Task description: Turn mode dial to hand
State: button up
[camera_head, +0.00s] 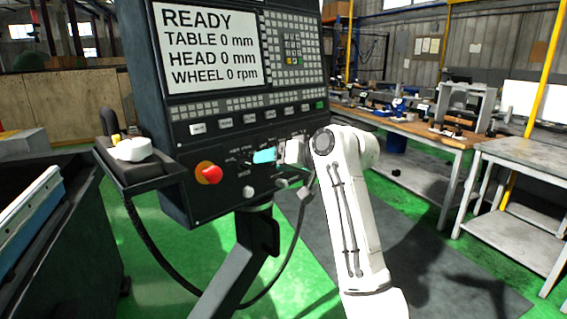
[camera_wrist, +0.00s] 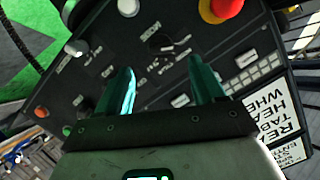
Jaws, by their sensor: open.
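The control panel (camera_head: 222,203) carries a black dial (camera_wrist: 162,42) with small labels around it, which I take to be the mode dial; the labels are too small to read. In the head view the dial area is small and lies just left of my gripper (camera_head: 262,156). In the wrist view my gripper (camera_wrist: 162,72) is open, with its two teal fingers apart and nothing between them. The dial shows beyond the fingertips, roughly between them. The fingers look apart from it. Its pointing direction cannot be told.
A red emergency stop (camera_head: 209,173) on a yellow-orange base sits left of the gripper. White knobs (camera_head: 249,191) lie along the panel's lower edge. The screen (camera_head: 208,45) above reads READY. A side shelf (camera_head: 128,170) juts out at left. Workbenches (camera_head: 425,130) stand at right.

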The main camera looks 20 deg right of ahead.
jog(key=shift+v, duration=1.5)
jog(key=s+f+g+h, duration=0.1)
jog(key=s+f+g, duration=0.1)
jog(key=s+f, duration=0.7)
jog(key=s+f+g+h, duration=0.15)
jog(key=s+f, duration=0.35)
jog(key=f, duration=0.8)
jog(key=s+f+g+h, duration=0.1)
jog(key=s+f+g, duration=0.1)
jog(key=s+f, duration=0.7)
jog(key=s+d+f+g+h, duration=0.1)
jog(key=s+f+g, duration=0.2)
jog(key=s, duration=1.1)
jog(key=s+d+f+g+h, duration=0.1)
jog(key=s+f+g+h, duration=0.1)
jog(key=s+f, duration=0.7)
jog(key=s+g, duration=0.1)
jog(key=s, duration=0.3)
jog(key=shift+s+d+f, duration=0.15)
jog(key=shift+s+d, duration=0.1)
jog(key=shift+s, duration=0.1)
